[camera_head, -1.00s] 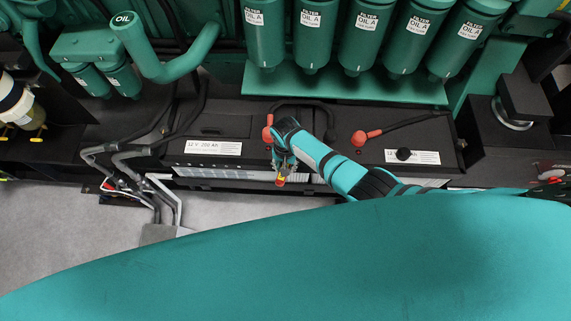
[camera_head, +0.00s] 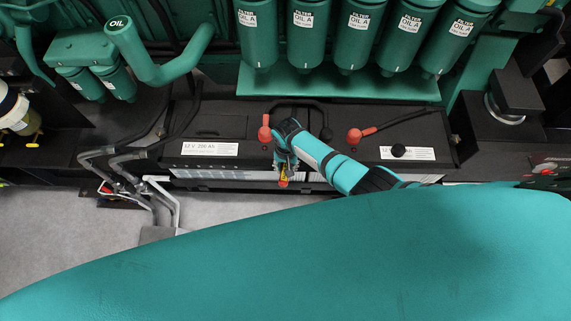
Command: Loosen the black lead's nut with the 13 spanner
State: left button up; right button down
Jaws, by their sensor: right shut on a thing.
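My right gripper (camera_head: 284,165) reaches in over the front edge of the batteries, at the end of a teal and black arm. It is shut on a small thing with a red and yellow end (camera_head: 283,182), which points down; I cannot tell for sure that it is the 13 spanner. A black cable arches behind the gripper to a dark end (camera_head: 326,134) on the battery top; it may be the black lead. The nut is not discernible, being too small or hidden by my wrist. My left gripper is out of view.
Two dark batteries with white labels (camera_head: 209,149) stand side by side. A green shelf (camera_head: 335,84) with oil filters overhangs behind.

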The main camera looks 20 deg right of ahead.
jog(key=shift+s+d+f+n+p, duration=0.1)
jog(key=shift+s+d+n+p, duration=0.15)
jog(key=shift+d, duration=0.25)
jog(key=shift+s+d+n+p, duration=0.15)
jog(key=shift+d+n, duration=0.2)
jog(key=shift+d, duration=0.1)
